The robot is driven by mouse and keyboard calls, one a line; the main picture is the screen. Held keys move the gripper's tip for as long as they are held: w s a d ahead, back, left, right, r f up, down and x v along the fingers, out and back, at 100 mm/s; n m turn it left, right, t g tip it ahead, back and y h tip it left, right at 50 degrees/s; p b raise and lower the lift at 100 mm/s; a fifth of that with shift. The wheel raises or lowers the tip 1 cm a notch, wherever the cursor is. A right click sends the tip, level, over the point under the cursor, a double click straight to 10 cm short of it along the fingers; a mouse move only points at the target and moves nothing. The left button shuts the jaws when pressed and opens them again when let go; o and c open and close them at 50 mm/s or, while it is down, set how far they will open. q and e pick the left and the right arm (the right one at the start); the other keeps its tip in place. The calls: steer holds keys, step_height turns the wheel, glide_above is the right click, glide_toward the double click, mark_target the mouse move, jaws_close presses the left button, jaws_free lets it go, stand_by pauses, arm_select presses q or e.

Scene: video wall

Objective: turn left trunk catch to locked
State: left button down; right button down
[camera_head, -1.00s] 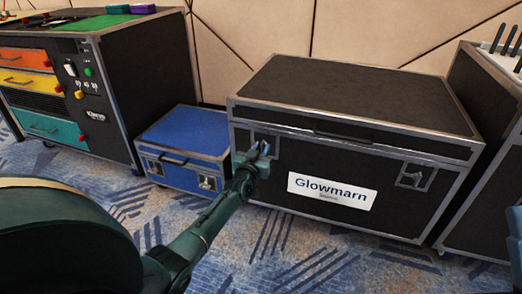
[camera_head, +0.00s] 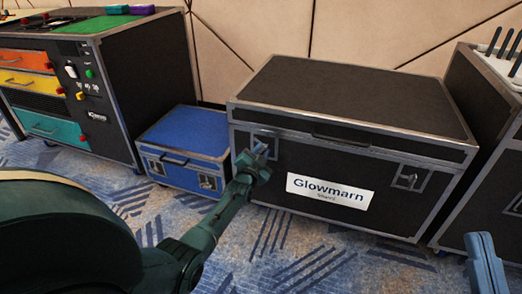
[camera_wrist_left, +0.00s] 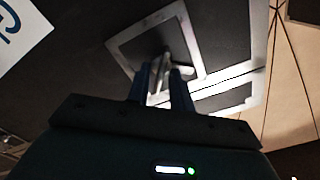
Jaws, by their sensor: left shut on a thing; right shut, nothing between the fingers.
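The black trunk (camera_head: 345,110) with metal edges and a "Glowmarn" label stands on the carpet. Its left catch (camera_head: 267,141) is mostly hidden behind my left gripper (camera_head: 254,157) in the head view. In the left wrist view, the catch's metal plate (camera_wrist_left: 128,52) is seen up close. My left gripper (camera_wrist_left: 163,84) is shut on the catch's turning handle (camera_wrist_left: 164,62). The right catch (camera_head: 410,178) is in plain view on the trunk front. My right gripper (camera_head: 480,240) is shut and empty at the lower right, apart from the trunk.
A small blue case (camera_head: 186,135) stands left of the trunk. A black cabinet with coloured drawers (camera_head: 50,95) is further left, and another black case (camera_head: 485,110) stands close on the right. Patterned carpet (camera_head: 300,255) lies clear in front of the trunk.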

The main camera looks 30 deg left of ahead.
arm_select(q)
steer(key=shift+d+f+m+b, duration=0.15)
steer(key=shift+m+b, duration=0.4)
steer(key=shift+m, duration=2)
steer(key=shift+a+f+m+b, duration=0.15)
steer(key=shift+m+b, duration=0.4)
steer(key=shift+m, duration=2)
arm_select(e)
steer(key=shift+s+d+r+n+y, duration=0.1)
steer(key=shift+s+r+n+y, duration=0.05)
steer(key=shift+r+n+y, duration=0.6)
steer(key=shift+s+d+r+n+y, duration=0.1)
steer(key=shift+s+r+n+y, duration=0.05)
steer(key=shift+r+n+y, duration=0.6)
arm_select(q)
steer(key=shift+d, duration=0.1)
steer(key=c, duration=1.6)
jaws_free()
steer(key=shift+s, duration=0.15)
arm_select(e)
steer(key=shift+f, duration=0.1)
